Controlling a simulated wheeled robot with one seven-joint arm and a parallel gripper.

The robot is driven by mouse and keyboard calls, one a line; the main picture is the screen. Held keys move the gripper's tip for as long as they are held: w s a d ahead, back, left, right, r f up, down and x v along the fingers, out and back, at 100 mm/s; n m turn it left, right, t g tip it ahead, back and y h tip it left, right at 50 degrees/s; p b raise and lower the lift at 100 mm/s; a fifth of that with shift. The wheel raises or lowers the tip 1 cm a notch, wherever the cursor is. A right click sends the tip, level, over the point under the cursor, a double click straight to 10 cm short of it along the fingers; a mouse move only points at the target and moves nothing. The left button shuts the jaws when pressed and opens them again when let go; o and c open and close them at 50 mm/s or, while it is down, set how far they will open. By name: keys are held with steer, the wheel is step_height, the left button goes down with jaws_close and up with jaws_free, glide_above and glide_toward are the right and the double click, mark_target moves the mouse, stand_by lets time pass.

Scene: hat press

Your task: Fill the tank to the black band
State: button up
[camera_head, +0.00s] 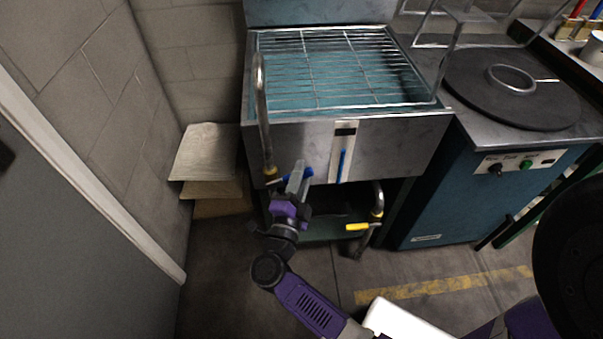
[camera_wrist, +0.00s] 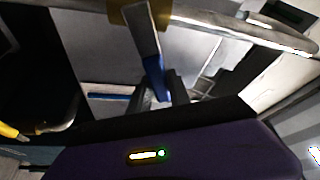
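The steel tank (camera_head: 400,146) holds teal water under a wire rack. Its front gauge (camera_head: 335,158) has a black band (camera_head: 345,131) near the top and a blue column (camera_head: 341,166) whose top is clearly below the band. A fill pipe (camera_head: 262,105) runs down the left front to a brass valve with a blue lever (camera_head: 306,172). My gripper (camera_head: 297,178) is at this lever. In the wrist view the blue lever (camera_wrist: 154,84) lies between the dark fingers (camera_wrist: 160,92), close to both. I cannot tell whether they are closed on it.
A drain pipe (camera_head: 377,200) with a yellow lever (camera_head: 357,227) is below the tank at right. A blue cabinet (camera_head: 440,200) with a round dark plate (camera_head: 510,88) stands to the right. The floor in front is clear.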

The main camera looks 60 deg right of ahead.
stand_by(0.3)
steer(key=v, duration=0.7)
steer(key=shift+a, duration=0.4)
steer(key=shift+s+f, duration=0.1)
steer(key=w+a+r+n+t+y+p, duration=0.1)
steer(key=a+r+n+t+y+p, duration=0.1)
steer(key=a+r+n+t+y, duration=0.55)
steer(key=s+a+r+n+y+p, duration=0.2)
steer(key=s+r+n+y, duration=0.1)
steer(key=s+n, duration=0.3)
steer(key=s+a+r+n+t+y+p, duration=0.1)
steer(key=s+a+r+n+y+p, duration=0.1)
steer(key=s+n, duration=0.5)
steer(key=s+a+r+n+y+p, duration=0.2)
steer(key=s+a+r+n+y, duration=0.1)
steer(key=s+r+n+y, duration=0.2)
steer(key=s+n+y, duration=0.1)
steer(key=s+n, duration=0.1)
steer(key=s, duration=0.1)
steer(key=shift+a+r+p, duration=0.15)
steer(key=shift+a+p, duration=0.15)
